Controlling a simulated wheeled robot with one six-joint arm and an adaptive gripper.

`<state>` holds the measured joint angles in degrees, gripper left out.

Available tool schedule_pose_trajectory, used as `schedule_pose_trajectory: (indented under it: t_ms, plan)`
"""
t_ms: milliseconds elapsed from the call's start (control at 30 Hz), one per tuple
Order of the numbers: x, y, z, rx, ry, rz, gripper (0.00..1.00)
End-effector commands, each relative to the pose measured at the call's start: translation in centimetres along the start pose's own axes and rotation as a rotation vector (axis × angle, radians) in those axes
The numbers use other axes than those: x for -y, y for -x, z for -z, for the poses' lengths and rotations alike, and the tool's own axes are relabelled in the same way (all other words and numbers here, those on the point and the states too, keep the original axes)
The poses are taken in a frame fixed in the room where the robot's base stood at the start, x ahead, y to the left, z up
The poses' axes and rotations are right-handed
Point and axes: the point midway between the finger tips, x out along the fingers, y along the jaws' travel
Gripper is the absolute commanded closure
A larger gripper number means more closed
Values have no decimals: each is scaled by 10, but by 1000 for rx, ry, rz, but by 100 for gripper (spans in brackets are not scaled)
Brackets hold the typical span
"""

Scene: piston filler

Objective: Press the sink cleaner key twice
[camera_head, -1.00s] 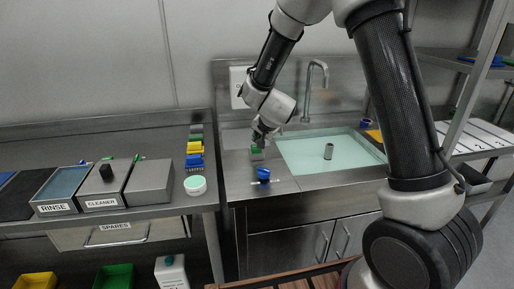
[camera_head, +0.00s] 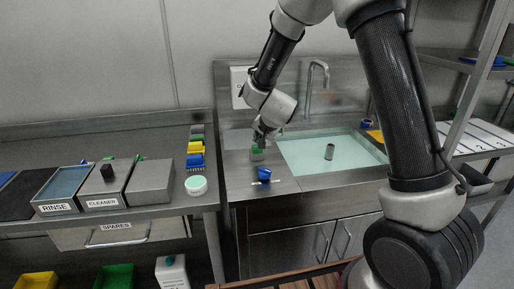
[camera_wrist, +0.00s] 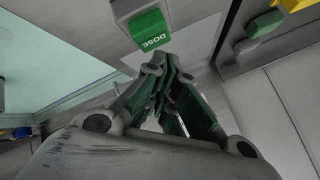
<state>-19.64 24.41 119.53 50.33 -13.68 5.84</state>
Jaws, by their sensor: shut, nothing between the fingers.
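The sink cleaner key is a green block lettered DOSE (camera_wrist: 150,30) on a pale housing in the wrist view. In the head view the green key (camera_head: 257,149) sits on the steel counter left of the sink basin. My gripper (camera_wrist: 168,64) is shut and empty, its green-padded fingertips close to the lettered edge of the key. I cannot tell whether they touch it. In the head view my gripper (camera_head: 259,139) is just above and behind the key, small and partly hidden by the wrist.
The filled sink basin (camera_head: 315,150) with a grey cylinder (camera_head: 329,152) lies to the right, under a tall tap (camera_head: 318,75). A blue valve handle (camera_head: 264,174) stands on the counter in front. The left bench holds the CLEANER box (camera_head: 101,197), the RINSE tray (camera_head: 55,207) and blue and yellow bins.

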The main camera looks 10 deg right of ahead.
Motion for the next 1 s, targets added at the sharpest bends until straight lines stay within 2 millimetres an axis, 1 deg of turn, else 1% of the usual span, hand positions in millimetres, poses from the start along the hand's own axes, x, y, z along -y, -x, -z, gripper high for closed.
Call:
schedule_pose_trajectory:
  t_ms: [333, 1000]
  plan:
    - [-4, -6, -5, 0, 2, 0, 100]
    - [-7, -9, -6, 0, 1, -1, 100]
